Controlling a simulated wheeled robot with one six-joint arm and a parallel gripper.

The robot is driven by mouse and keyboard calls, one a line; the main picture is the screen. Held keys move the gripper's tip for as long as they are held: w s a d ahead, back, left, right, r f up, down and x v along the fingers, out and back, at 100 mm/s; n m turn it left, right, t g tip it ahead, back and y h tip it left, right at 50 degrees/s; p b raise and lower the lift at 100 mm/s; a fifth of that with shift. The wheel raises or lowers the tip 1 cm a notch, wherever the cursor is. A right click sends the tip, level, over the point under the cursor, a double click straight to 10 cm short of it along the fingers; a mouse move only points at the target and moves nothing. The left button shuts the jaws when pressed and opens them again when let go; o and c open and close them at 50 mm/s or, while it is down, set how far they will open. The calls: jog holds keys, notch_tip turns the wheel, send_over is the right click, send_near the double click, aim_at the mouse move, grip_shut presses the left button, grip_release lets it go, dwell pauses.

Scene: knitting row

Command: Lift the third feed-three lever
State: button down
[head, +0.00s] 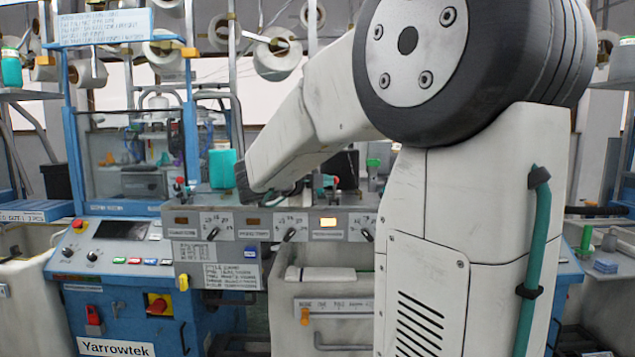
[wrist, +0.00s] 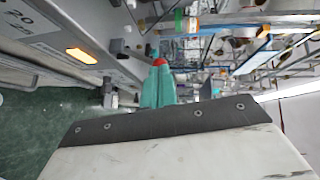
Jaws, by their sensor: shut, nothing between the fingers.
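The grey control panel (head: 268,226) carries a row of small dark levers, each with a printed scale: a left one (head: 212,233), a middle one (head: 289,234) and a third from the left (head: 367,235), just beside my arm column. The lever labels are too small to read. My gripper (wrist: 158,72) has teal fingers, shut and empty, in the wrist view. A red knob (wrist: 159,61) shows just past the fingertips; I cannot tell if they touch. In the head view my arm hides most of the gripper; teal fingers (head: 319,187) show above the panel.
A lit orange lamp (head: 328,222) sits on the panel between levers; it also shows in the wrist view (wrist: 82,56). A teal container (head: 222,168) stands on the ledge. Yarn cones (head: 278,58) hang behind. My arm blocks the right of the panel.

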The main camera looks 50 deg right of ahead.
jog(key=shift+w+d+r, duration=0.55)
jog(key=shift+d+r, duration=0.1)
jog(key=a+r, duration=0.4)
jog(key=a, duration=0.9)
jog(key=shift+a, duration=0.2)
jog(key=shift+w+r, duration=0.1)
jog(key=shift+w, duration=0.05)
